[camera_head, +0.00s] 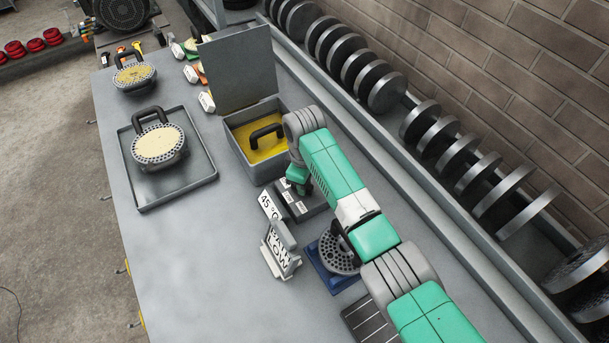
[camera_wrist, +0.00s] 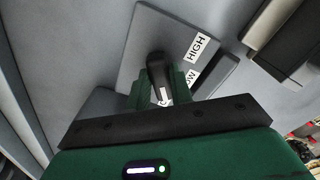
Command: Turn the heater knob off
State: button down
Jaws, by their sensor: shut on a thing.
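The heater (camera_head: 311,207) is a dark grey box with white labels on its top. It stands on the bench under my arm. Its flat grey top (camera_wrist: 150,30) fills the middle of the wrist view. A label reading HIGH (camera_wrist: 197,47) shows there, with a partly hidden one ending in "OW" (camera_wrist: 191,77) beside it. The black heater knob (camera_wrist: 156,68) stands between my green fingers. My gripper (camera_wrist: 160,88) is shut on the knob; in the head view my gripper (camera_head: 299,184) is over the heater. A third label is mostly hidden, and I cannot tell the knob's exact setting.
An open metal box (camera_head: 238,140) with yellow contents and a black handle stands behind the heater. A blue-based perforated disc (camera_head: 318,262) is in front. The left front bench is clear.

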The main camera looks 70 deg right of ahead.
jog(key=shift+m+p, duration=0.35)
jog(key=shift+m, duration=0.25)
jog(key=c, duration=1.2)
grip_release()
jog(key=shift+c, duration=0.2)
notch_tip(320, 180, up, 8)
jog(key=shift+f, duration=0.1)
jog(key=shift+a, duration=0.1)
